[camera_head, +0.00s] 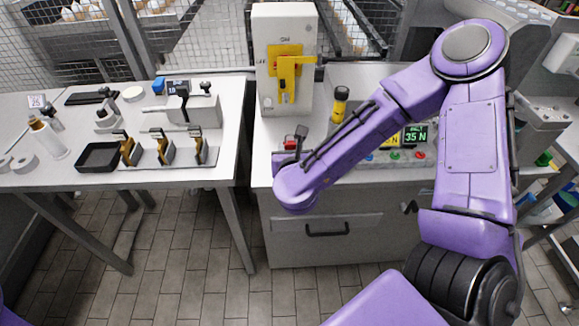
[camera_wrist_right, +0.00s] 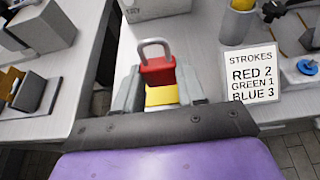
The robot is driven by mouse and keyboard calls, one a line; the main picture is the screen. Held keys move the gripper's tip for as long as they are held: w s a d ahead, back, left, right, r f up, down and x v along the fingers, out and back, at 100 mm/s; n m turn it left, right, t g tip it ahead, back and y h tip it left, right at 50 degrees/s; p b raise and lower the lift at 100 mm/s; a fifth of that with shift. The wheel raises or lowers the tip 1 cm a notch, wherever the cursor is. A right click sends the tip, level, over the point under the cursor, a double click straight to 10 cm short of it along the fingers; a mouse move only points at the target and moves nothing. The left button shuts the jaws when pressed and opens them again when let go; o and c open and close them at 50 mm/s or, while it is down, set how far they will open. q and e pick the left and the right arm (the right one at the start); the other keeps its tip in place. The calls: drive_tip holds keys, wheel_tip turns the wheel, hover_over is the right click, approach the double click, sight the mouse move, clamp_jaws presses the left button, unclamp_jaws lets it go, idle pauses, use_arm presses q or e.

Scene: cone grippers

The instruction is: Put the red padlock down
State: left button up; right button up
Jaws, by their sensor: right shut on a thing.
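The red padlock (camera_wrist_right: 157,70) with its grey shackle is upright between the fingers of my right gripper (camera_wrist_right: 160,92) in the right wrist view. A yellow patch shows just below its red body, between the fingers. In the head view the padlock (camera_head: 291,144) is small and partly hidden by my right gripper (camera_head: 289,157), at the left front part of the grey-white cabinet top (camera_head: 265,130). My right gripper is shut on the padlock. I cannot tell whether the padlock touches the top. My left gripper is out of view.
A grey box with a yellow switch (camera_head: 290,68) stands behind the padlock. A yellow-black cylinder (camera_head: 339,104) and a panel with a 35 N display (camera_head: 415,135) are to the right. A gap separates the left table (camera_head: 225,110).

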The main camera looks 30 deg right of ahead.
drive_tip(key=shift+w+d+f, duration=0.3)
drive_tip(key=shift+w+f, duration=0.3)
drive_tip(key=shift+f, duration=0.05)
drive_tip(key=shift+w+d+f, duration=0.25)
drive_tip(key=shift+w+f, duration=0.35)
drive_tip(key=shift+w+d+f, duration=0.1)
drive_tip(key=shift+w+f, duration=0.05)
drive_tip(key=shift+f, duration=0.2)
wheel_tip(320, 180, down, 3)
drive_tip(key=shift+w+d+f, duration=0.1)
drive_tip(key=shift+w+f, duration=0.05)
drive_tip(key=shift+f, duration=0.05)
drive_tip(key=shift+w+f, duration=0.1)
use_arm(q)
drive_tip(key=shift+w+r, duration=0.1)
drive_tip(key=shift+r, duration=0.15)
